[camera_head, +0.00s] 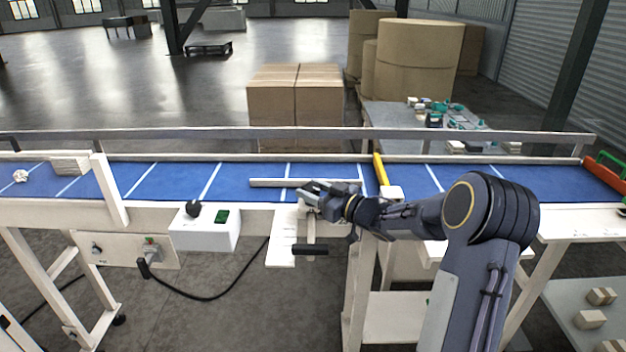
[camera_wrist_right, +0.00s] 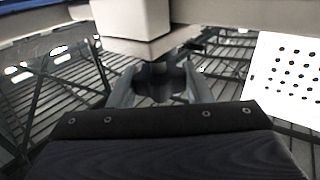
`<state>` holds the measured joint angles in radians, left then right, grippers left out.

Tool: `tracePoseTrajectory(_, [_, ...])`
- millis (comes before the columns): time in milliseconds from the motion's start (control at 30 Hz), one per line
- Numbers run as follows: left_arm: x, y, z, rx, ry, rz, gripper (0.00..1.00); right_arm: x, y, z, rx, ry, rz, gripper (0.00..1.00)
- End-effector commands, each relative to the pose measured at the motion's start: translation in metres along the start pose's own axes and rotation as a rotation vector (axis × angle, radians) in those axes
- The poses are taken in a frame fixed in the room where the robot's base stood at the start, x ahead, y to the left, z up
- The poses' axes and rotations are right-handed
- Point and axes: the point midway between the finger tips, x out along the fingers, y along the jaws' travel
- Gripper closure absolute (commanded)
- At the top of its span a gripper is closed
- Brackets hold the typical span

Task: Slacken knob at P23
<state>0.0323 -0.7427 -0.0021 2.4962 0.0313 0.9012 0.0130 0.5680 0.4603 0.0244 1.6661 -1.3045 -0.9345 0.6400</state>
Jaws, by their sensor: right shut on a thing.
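My right gripper (camera_head: 312,194) reaches in from the right to the front edge of the blue conveyor, beside a white bracket (camera_head: 283,235). In the right wrist view its two fingers (camera_wrist_right: 160,88) are shut around a dark rounded piece (camera_wrist_right: 160,76), seemingly a knob, just below a pale block (camera_wrist_right: 132,20). The gripper hides most of this piece in the head view. No P23 label is readable. Another black knob (camera_head: 193,209) sits on a white control box to the left, apart from the gripper. My left gripper is not in view.
The blue conveyor belt (camera_head: 175,180) runs across, with a grey rail (camera_head: 240,133) behind it. A black cable (camera_head: 205,298) loops under the control box (camera_head: 205,235). A yellow bar (camera_head: 380,169) crosses the belt right of the gripper.

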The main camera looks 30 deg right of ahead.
Motion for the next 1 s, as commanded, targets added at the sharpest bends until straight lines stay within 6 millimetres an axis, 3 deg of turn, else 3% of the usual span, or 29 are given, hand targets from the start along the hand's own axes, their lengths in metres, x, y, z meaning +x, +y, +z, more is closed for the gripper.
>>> tracePoseTrajectory(33, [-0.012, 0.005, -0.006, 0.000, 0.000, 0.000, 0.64, 0.000, 0.002, -0.005, 0.003, -0.004, -0.035, 0.78])
tracePoseTrajectory(300, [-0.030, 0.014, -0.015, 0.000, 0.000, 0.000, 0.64, 0.000, 0.002, -0.001, 0.002, -0.004, -0.238, 0.78])
tracePoseTrajectory(600, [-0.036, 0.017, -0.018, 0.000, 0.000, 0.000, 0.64, 0.000, 0.002, 0.002, 0.002, -0.005, -0.385, 0.78])
tracePoseTrajectory(1000, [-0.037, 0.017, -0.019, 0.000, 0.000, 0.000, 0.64, 0.000, 0.002, 0.004, 0.003, -0.007, -0.431, 0.78])
